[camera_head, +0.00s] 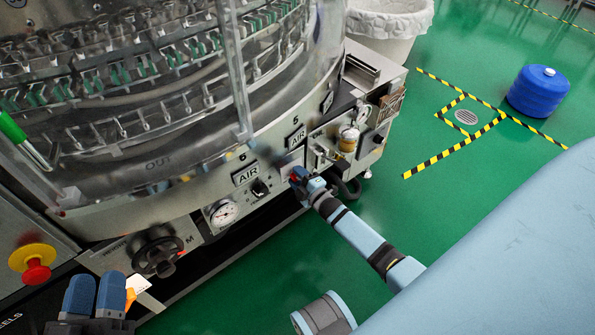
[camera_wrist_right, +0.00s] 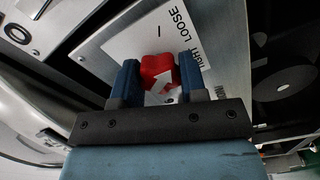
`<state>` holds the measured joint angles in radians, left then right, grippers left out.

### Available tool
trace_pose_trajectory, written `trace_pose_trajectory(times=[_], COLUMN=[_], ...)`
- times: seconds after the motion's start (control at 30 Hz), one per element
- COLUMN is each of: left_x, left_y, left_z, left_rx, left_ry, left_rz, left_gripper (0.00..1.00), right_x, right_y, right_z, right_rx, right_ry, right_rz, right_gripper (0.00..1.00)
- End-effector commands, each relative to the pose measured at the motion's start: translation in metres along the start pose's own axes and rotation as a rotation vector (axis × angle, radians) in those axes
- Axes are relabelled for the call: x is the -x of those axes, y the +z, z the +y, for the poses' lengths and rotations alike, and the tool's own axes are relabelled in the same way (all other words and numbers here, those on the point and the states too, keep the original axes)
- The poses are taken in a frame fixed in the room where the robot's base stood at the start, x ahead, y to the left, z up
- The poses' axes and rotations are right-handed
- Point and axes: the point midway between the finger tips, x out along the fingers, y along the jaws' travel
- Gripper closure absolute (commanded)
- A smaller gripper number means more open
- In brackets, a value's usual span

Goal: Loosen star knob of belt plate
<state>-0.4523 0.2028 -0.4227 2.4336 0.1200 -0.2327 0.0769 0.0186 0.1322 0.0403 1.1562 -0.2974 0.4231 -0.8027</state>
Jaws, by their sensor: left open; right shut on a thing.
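A red knob (camera_wrist_right: 157,70) with a white arrow on it sits on a grey metal plate (camera_wrist_right: 110,50) in the right wrist view. A white label (camera_wrist_right: 180,35) beside it reads LOOSE and TIGHT. My right gripper (camera_wrist_right: 160,75) is shut on the red knob, one blue finger on each side. In the head view my right gripper (camera_head: 299,174) is at the washer's lower front panel, and the knob is mostly hidden there. My left gripper (camera_head: 95,294) is open and empty at the bottom left, apart from the washer.
The round washer (camera_head: 262,135) fills the upper left. Its front carries a black handwheel (camera_head: 160,252), a gauge (camera_head: 223,212) and a red emergency button (camera_head: 35,268). A blue drum (camera_head: 539,92) and a white-lined bin (camera_head: 392,28) stand on the green floor, clear at right.

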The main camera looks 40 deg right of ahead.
Motion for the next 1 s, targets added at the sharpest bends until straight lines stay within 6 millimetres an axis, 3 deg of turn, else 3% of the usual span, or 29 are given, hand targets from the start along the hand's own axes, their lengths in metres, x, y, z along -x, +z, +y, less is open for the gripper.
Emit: trace_pose_trajectory(times=[0.5,1.0], left_x=[0.0005,-0.0002], left_y=[0.0096,0.0095], left_z=[-0.0013,-0.0021], left_rx=[0.003,-0.001], left_ry=[0.001,0.003], left_rz=[-0.032,-0.038], left_gripper=[0.57,0.57], right_x=[0.0002,0.0001], right_y=[0.0,-0.0001], right_z=[-0.0009,-0.0004], right_rx=[0.316,0.365], right_ry=[0.0,-0.001], right_rz=[0.0,0.0], right_gripper=[0.84,0.84])
